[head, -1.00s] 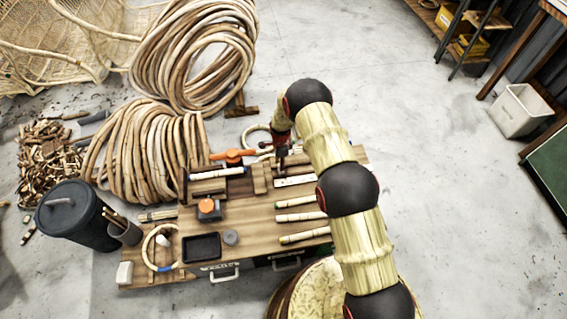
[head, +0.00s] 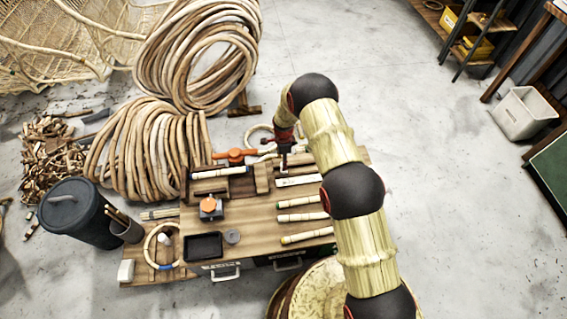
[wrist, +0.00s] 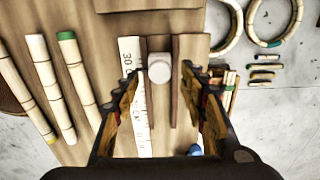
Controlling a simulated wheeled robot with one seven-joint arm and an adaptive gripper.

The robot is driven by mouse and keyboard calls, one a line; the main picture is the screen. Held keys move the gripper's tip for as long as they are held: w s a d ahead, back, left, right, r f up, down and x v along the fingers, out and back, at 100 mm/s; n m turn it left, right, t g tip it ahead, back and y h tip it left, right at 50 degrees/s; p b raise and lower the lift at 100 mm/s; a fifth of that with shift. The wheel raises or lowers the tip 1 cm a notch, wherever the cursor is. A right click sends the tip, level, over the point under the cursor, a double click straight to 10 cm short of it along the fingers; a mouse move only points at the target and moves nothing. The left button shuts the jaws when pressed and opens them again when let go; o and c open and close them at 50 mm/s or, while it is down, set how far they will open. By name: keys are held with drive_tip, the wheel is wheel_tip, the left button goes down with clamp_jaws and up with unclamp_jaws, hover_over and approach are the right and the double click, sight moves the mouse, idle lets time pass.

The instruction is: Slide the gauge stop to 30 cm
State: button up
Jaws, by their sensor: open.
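The gauge stop (wrist: 160,67) shows in the wrist view as a pale, rounded knob between two wooden rails (wrist: 186,75). A white scale strip (wrist: 131,50) with a printed "30" near its upper part runs along the left of the rails. The knob appears level with or just below that print, but its exact reading cannot be told. My gripper (wrist: 164,74) is open, with one fingertip on each side of the knob; contact is not clear. In the head view my gripper (head: 285,165) points down over the bench beside the white strip (head: 298,181); the stop is hard to make out there.
Several cane pieces (head: 302,217) lie on the bench right of centre. An orange-handled tool (head: 236,155), an orange-topped block (head: 209,205) and a black tray (head: 204,246) are also on the bench. Rattan coils (head: 150,150) stand behind it on the left.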

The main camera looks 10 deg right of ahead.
wheel_tip(320, 180, up, 10)
drive_tip(key=shift+f, duration=0.2)
idle(0.4)
